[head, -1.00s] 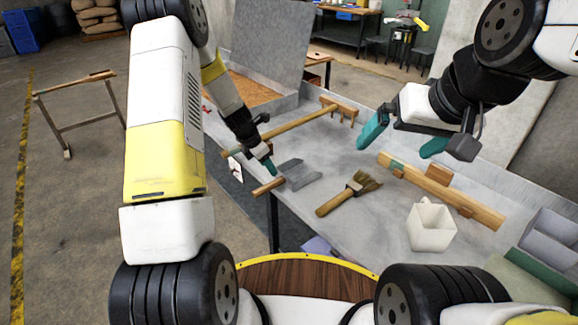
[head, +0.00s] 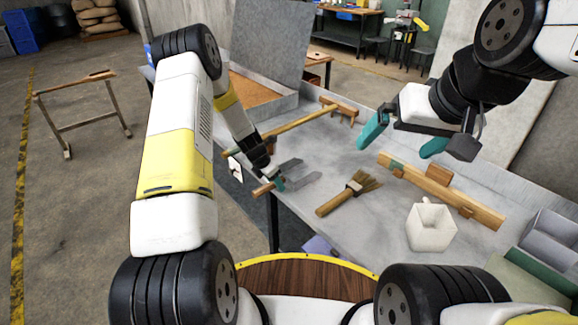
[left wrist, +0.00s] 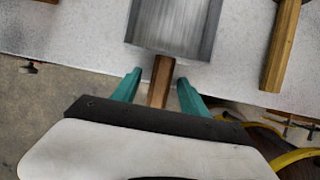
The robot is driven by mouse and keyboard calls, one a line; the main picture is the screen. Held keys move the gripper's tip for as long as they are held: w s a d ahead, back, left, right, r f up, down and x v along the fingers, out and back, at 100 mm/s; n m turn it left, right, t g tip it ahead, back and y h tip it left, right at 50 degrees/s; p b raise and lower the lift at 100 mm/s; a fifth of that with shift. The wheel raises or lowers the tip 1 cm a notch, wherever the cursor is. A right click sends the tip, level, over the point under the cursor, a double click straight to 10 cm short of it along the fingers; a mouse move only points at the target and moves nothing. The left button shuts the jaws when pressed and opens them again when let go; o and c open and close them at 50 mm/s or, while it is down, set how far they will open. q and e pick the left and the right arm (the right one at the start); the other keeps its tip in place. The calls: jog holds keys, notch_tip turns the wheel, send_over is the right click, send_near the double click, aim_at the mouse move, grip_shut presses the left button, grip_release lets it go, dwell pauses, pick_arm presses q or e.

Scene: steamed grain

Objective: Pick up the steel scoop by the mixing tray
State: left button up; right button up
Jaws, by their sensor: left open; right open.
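The steel scoop (head: 297,181) lies on the grey bench near its front edge, with its wooden handle pointing left past the edge. It also shows in the left wrist view (left wrist: 174,30), its wooden handle (left wrist: 160,80) running down between my fingers. My left gripper (left wrist: 158,88) is open, with one teal finger on each side of the handle and a gap visible on both sides. In the head view my left gripper (head: 277,183) partly covers the handle. My right gripper (head: 402,142) is open and empty above the back right of the bench.
A brush (head: 347,195) lies right of the scoop. A white jug (head: 430,228) stands further right. A wooden rail (head: 445,192) lies behind them. A tray of brown grain (head: 262,92) sits at the far left, with a long wooden tool (head: 300,122) in front.

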pick_arm(q)
grip_shut()
dwell(1.3)
